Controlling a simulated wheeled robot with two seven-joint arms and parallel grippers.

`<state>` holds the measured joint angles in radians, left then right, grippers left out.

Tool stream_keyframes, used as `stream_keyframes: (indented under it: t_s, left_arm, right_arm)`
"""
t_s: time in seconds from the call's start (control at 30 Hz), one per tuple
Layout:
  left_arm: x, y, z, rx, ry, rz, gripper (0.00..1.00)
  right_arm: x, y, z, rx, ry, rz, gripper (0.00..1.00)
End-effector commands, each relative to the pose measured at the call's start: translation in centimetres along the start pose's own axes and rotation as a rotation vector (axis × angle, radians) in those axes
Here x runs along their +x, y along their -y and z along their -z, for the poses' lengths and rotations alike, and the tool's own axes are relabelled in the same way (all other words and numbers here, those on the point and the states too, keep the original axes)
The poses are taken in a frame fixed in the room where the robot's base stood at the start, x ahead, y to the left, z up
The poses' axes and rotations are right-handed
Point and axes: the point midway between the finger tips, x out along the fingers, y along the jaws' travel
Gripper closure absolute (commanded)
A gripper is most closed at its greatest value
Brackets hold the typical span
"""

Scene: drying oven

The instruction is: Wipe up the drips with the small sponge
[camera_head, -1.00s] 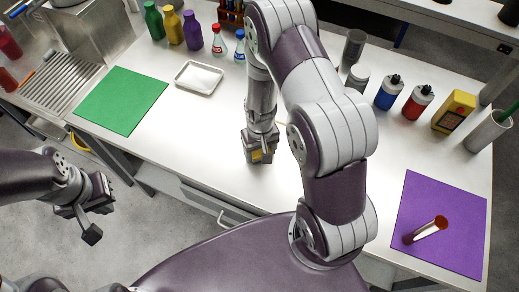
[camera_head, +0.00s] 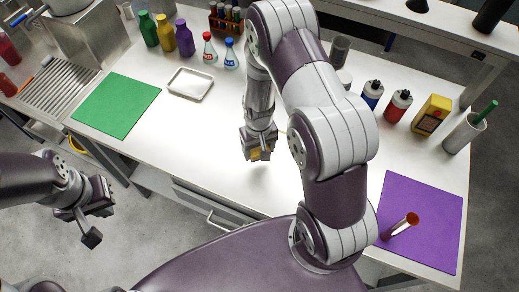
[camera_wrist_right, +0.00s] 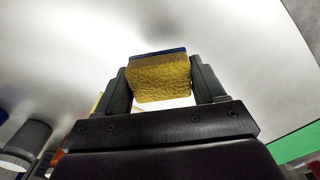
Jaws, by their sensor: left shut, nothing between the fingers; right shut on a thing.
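The small sponge, yellow with a blue layer, is between the fingers of my right gripper (camera_wrist_right: 162,82). The sponge (camera_wrist_right: 160,80) fills most of the right wrist view's middle, and in the head view its yellow side (camera_head: 257,155) shows at the gripper's tip. My right gripper is shut on it, over the white bench top (camera_head: 215,140) near its front edge. I cannot tell whether the sponge touches the bench. No drips can be made out; my right arm hides part of the bench. My left gripper (camera_head: 92,232) is shut and empty, off the bench at the left.
A green mat (camera_head: 115,105) and metal tray (camera_head: 190,84) lie at the left. Several bottles stand along the back. The bench between tray and right gripper is clear.

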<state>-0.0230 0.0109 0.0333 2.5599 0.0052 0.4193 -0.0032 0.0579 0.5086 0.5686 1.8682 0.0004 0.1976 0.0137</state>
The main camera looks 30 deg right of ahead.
Motion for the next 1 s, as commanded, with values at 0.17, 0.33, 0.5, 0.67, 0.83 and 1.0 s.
stream_keyframes:
  t_s: [0.17,0.33,0.5,0.67,0.83,1.0]
  left_arm:
    - [-1.9,0.0,0.2,0.000,0.000,0.000,1.00]
    - [-2.6,0.0,0.3,0.000,0.000,0.000,1.00]
    - [-2.5,0.0,0.3,0.000,0.000,0.000,1.00]
    - [-2.5,0.0,0.3,0.000,0.000,0.000,1.00]
    - [-2.5,0.0,0.3,0.000,0.000,0.000,1.00]
    - [-2.5,0.0,0.3,0.000,0.000,0.000,1.00]
  right_arm:
    - [-2.1,0.0,0.3,-0.001,-0.002,0.000,0.69]
    - [-3.0,0.1,0.5,-0.001,-0.001,0.000,0.69]
    - [-2.9,0.1,0.6,-0.001,-0.001,0.000,0.69]
    - [-2.9,0.1,0.6,-0.001,-0.001,0.000,0.69]
    - [-2.9,0.1,0.6,-0.001,-0.001,0.000,0.69]
    - [-2.9,0.1,0.6,-0.001,-0.001,0.000,0.69]
